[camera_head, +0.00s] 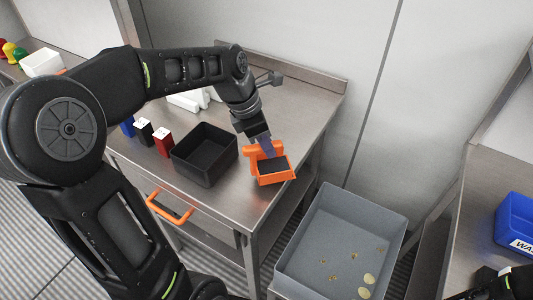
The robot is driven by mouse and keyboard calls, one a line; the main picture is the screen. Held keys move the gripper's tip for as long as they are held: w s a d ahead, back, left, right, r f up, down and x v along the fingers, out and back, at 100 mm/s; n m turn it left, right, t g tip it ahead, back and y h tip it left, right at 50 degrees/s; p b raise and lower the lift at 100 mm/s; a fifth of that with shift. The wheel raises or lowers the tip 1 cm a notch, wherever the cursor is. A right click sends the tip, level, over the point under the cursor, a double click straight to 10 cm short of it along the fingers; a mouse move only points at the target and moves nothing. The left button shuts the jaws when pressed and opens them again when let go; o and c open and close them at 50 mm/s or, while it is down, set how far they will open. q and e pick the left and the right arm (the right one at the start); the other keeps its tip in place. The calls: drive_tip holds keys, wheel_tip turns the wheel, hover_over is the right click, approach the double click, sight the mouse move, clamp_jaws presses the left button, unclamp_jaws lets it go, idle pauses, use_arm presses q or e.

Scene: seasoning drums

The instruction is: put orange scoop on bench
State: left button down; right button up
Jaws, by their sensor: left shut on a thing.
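The orange scoop (275,180) is a small open box with a dark inside, near the right front part of the steel bench (235,212). My left gripper (266,147) reaches down from above and is shut on the scoop at its back, handle side. The fingers hide part of the handle. The scoop looks level, at or just above the bench top; I cannot tell if it touches. Part of my right arm or gripper (503,284) shows at the bottom right corner, cut off by the frame, and its fingers are not clear.
A black open bin (183,168) stands left of the scoop. A grey bin (300,246) with several yellowish pieces stands below right. A blue bin (516,216) is at far right.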

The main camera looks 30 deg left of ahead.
sight(267, 170)
use_arm(q)
drive_tip(key=shift+f, duration=1.85)
drive_tip(key=shift+f, duration=0.15)
drive_tip(key=c, duration=1.3)
unclamp_jaws()
drive_tip(key=shift+o, duration=0.2)
drive_tip(key=v, duration=1.2)
drive_tip(key=shift+r, duration=0.25)
drive_tip(key=shift+f, duration=0.1)
